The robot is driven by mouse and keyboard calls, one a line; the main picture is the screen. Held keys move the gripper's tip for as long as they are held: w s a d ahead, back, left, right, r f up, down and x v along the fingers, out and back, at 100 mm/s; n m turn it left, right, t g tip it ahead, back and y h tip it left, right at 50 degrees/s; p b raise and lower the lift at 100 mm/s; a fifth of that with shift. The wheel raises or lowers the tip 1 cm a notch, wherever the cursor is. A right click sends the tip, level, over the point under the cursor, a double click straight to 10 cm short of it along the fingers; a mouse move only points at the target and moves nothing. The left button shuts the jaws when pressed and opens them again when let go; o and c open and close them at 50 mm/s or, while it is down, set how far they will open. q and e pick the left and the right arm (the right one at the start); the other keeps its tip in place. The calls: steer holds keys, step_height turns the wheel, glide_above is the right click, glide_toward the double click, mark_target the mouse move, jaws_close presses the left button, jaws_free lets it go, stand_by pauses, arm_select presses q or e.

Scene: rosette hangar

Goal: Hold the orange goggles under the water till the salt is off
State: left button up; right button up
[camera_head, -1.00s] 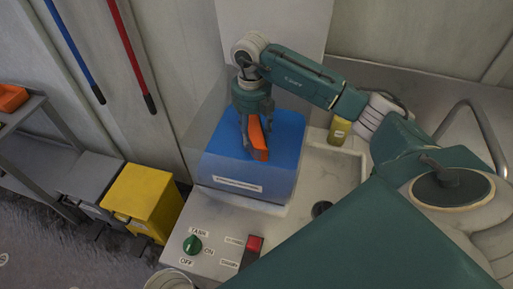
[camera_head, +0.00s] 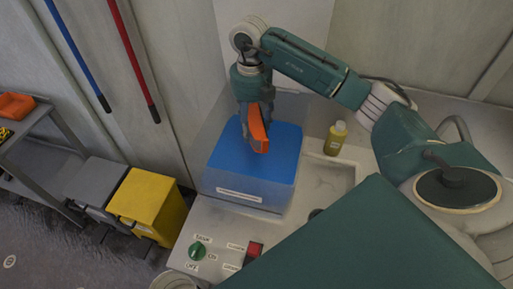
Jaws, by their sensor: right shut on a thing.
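My right gripper (camera_head: 252,122) is shut on the orange goggles (camera_head: 259,129) and points down over the blue tank (camera_head: 241,197). The goggles hang upright, seen edge-on, with their lower end in front of the tank's blue. They show in full colour; I cannot tell whether their lower end touches the water. The far side of the goggles and part of the fingers are hidden. No salt can be made out at this size. My left gripper is out of view.
A green knob (camera_head: 197,250) marked ON and OFF and a red switch (camera_head: 255,248) sit on the counter in front. A yellowish bottle (camera_head: 336,138) stands right of the tank. A yellow bin (camera_head: 154,203) and a grey bin (camera_head: 95,184) stand left, beside a shelf (camera_head: 48,107).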

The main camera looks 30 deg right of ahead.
mark_target(252, 120)
step_height(252, 120, up, 3)
steer(key=shift+p, duration=0.6)
steer(key=shift+r, duration=2.75)
